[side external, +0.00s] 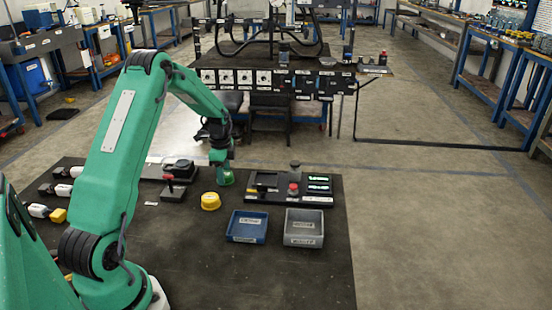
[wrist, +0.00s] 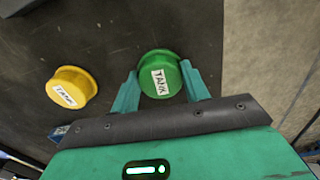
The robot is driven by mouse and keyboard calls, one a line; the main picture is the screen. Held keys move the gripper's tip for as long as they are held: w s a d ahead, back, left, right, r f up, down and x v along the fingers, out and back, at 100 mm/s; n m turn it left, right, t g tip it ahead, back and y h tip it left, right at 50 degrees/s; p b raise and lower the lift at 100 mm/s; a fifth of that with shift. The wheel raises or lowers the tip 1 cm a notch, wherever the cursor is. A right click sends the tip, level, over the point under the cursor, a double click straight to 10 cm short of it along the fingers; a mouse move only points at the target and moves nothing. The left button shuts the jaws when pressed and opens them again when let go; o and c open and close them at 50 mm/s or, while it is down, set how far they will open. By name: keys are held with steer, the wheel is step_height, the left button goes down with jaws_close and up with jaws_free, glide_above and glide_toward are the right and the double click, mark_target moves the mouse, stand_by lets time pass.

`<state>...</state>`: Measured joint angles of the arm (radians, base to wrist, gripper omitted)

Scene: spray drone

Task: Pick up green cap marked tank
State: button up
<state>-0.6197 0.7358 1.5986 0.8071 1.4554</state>
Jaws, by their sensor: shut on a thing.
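The green cap (wrist: 160,72) with a white "TANK" label sits between the two fingers of my gripper (wrist: 160,92) in the wrist view. My gripper is shut on it, with a finger on each side. In the side view my gripper (side external: 222,168) points down over the dark table, and the green cap (side external: 226,179) shows just below it. Whether the cap touches the table is hard to tell. A yellow cap (wrist: 71,88), also labelled "TANK", lies to the left in the wrist view. The yellow cap (side external: 211,201) stands left of and nearer than the gripper in the side view.
A blue bin (side external: 247,226) and a grey bin (side external: 304,228) stand at the front right of the table. Behind them is a black panel (side external: 262,199) with a red knob and lit displays. A dark device (side external: 178,168) stands left of my gripper.

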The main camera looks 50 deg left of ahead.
steer(key=shift+r, duration=0.1)
steer(key=shift+r, duration=0.75)
step_height(320, 180, up, 2)
steer(key=shift+r, duration=0.2)
steer(key=d+r, duration=0.7)
steer(key=d, duration=0.4)
steer(key=shift+w+d, duration=0.3)
steer(key=shift+w, duration=0.15)
steer(key=s+d+r+n, duration=0.1)
steer(key=d+r+n, duration=0.2)
steer(key=d, duration=0.6)
steer(key=s+d+r+n, duration=0.1)
steer(key=d+r+n, duration=0.3)
steer(key=d, duration=0.5)
steer(key=n, duration=0.2)
steer(key=shift+s+d+r+n, duration=0.15)
steer(key=shift+s+r+n, duration=0.1)
steer(key=shift+r+n, duration=0.05)
